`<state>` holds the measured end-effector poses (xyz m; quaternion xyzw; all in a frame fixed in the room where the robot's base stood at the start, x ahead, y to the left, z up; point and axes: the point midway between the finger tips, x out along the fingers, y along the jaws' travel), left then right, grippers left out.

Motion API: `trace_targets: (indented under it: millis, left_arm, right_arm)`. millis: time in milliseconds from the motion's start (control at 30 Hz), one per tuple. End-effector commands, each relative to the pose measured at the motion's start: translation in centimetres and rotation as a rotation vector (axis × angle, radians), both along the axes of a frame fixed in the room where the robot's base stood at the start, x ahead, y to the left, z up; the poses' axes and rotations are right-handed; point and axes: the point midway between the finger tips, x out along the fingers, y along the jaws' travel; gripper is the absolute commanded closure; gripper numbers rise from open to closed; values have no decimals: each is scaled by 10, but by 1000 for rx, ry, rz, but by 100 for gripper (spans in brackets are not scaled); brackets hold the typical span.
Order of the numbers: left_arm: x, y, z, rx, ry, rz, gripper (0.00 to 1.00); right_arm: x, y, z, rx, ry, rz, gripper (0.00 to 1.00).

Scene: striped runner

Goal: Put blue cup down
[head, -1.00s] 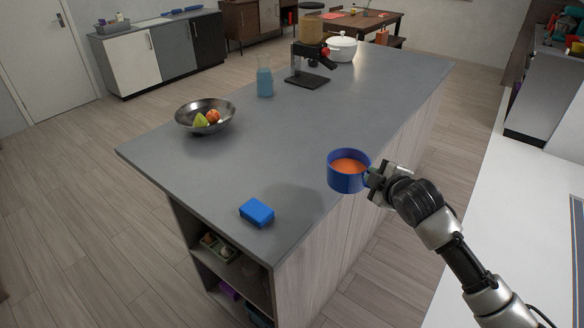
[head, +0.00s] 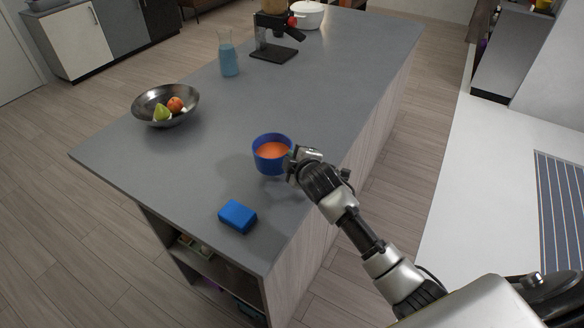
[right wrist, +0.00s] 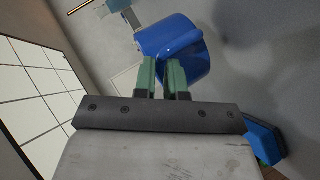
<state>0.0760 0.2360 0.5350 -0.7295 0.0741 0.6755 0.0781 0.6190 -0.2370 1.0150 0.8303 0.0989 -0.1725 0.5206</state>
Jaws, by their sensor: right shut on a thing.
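The blue cup (head: 270,163) holds an orange content and is upright over the grey island top (head: 215,130), near its right long edge. My right gripper (head: 292,160) is shut on the cup's right side. In the right wrist view the gripper's green fingers (right wrist: 162,77) close on the blue cup (right wrist: 172,47). A shadow lies on the counter left of the cup; I cannot tell for sure whether its base touches the top. My left gripper is not in view.
A blue sponge-like block (head: 237,216) lies on the counter in front of the cup. A metal fruit bowl (head: 165,105), a blue carafe (head: 228,55), a coffee maker (head: 273,38) and a white pot (head: 308,14) stand farther back. The counter left of the cup is clear.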

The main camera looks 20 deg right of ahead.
Motion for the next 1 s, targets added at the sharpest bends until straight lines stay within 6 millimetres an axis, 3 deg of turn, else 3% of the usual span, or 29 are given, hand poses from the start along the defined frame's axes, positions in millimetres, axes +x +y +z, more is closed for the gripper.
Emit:
trace_targets:
  millis: [67,167,400,633,667,800,1000]
  left_arm:
    - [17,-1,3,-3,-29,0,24]
    - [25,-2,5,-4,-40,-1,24]
    - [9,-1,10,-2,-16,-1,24]
    - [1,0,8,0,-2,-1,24]
    - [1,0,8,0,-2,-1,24]
    - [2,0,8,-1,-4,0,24]
    - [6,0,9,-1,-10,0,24]
  right_arm:
    - [2,4,0,1,-6,1,100]
    - [2,6,-8,1,-3,0,100]
    - [2,5,-38,1,-4,1,100]
    - [2,5,-42,-1,-5,1,100]
    - [1,5,-44,-1,1,1,88]
    - [1,5,-44,-1,1,1,66]
    - [1,5,-43,-1,1,1,64]
